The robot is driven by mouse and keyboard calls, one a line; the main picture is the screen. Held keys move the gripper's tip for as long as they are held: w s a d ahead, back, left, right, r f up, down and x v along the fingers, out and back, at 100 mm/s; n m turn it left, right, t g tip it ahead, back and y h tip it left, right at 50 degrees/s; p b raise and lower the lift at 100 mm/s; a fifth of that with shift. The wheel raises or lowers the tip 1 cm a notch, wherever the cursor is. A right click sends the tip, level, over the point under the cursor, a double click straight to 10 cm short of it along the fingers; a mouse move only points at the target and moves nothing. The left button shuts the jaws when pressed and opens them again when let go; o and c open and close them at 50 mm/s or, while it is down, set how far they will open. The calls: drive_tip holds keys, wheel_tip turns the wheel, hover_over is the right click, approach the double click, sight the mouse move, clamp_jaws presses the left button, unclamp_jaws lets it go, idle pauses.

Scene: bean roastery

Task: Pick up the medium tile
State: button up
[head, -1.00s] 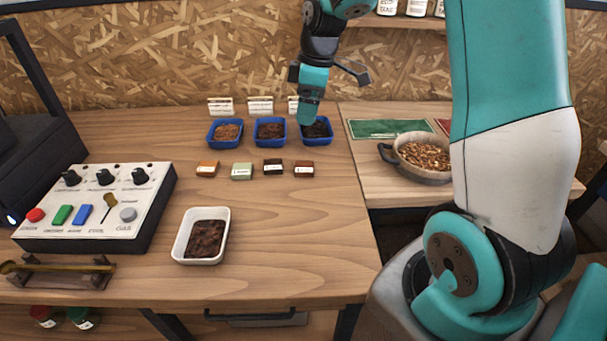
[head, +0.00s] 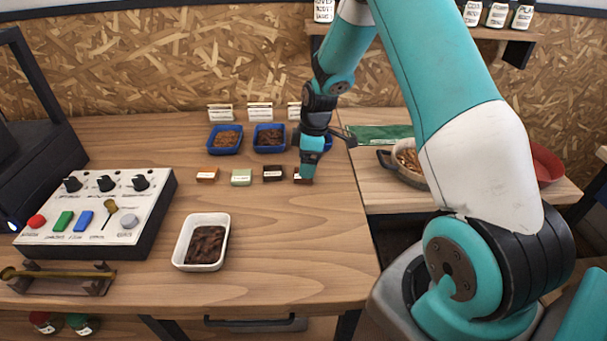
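Four small labelled tiles lie in a row on the wooden table: an orange-brown tile (head: 207,176), a pale green tile (head: 241,177), a near-black tile (head: 272,173) and a dark reddish-brown tile (head: 299,180) at the right end. Their labels are too small to read, so I cannot confirm which is the medium one; the reddish-brown colour may fit. My gripper (head: 307,174) points down right at the right-end tile and hides much of it. I cannot tell whether the fingers touch it, or whether they are open or shut.
Blue trays (head: 225,139) of beans or grounds stand behind the tiles, the right one mostly hidden by my arm. A white dish (head: 182,247) is in front. A control box (head: 152,208) stands left. A pan (head: 386,160) sits on the right table. Bare tabletop lies front right.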

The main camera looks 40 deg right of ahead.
drive_tip(key=f, duration=0.3)
drive_tip(key=shift+w+a+f, duration=0.25)
drive_tip(key=shift+f, duration=0.05)
drive_tip(key=c, duration=1.1)
drive_tip(key=shift+r, duration=0.15)
